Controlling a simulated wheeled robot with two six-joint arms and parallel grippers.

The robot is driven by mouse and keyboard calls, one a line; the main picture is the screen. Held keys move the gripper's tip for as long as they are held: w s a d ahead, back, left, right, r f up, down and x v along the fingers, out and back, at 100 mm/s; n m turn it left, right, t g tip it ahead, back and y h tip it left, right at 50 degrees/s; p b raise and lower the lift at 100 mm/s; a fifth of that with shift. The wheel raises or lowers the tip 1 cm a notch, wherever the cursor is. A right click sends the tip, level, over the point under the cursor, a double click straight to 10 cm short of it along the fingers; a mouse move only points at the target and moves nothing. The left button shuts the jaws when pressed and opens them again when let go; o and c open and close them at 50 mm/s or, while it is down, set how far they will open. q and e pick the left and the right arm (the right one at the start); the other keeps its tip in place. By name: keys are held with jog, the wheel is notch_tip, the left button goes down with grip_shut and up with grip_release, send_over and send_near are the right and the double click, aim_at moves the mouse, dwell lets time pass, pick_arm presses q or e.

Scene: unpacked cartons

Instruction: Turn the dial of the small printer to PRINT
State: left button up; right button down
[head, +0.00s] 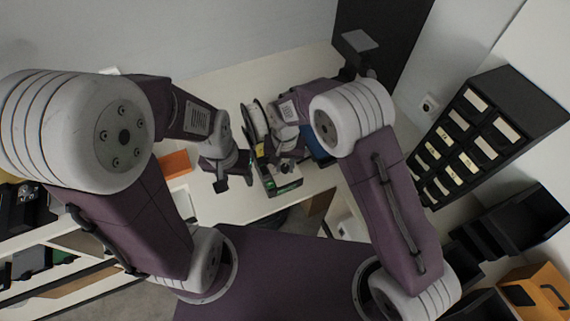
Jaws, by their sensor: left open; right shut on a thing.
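The small printer (270,187) is a dark box with a green strip along its front edge, standing on the white table near its front edge. Its dial (284,168) is a small dark round part on top, partly hidden by my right gripper. My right gripper (283,157) is over the printer from the far side, shut at the dial; the contact is too small to see clearly. My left gripper (234,181) is open and empty, just left of the printer and apart from it. The dial's marks cannot be read.
A white spool-like object (255,121) stands behind the printer. A blue item (317,146) is beside my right wrist, and an orange item (175,164) lies on the table at left. A black drawer rack (480,130) stands right. Bare table (240,203) lies in front.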

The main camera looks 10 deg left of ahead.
jog(key=m, duration=0.4)
jog(key=shift+w+a+r+m, duration=0.15)
jog(key=shift+m, duration=2.45)
jog(key=c, duration=1.2)
grip_release()
jog(key=shift+o, duration=0.3)
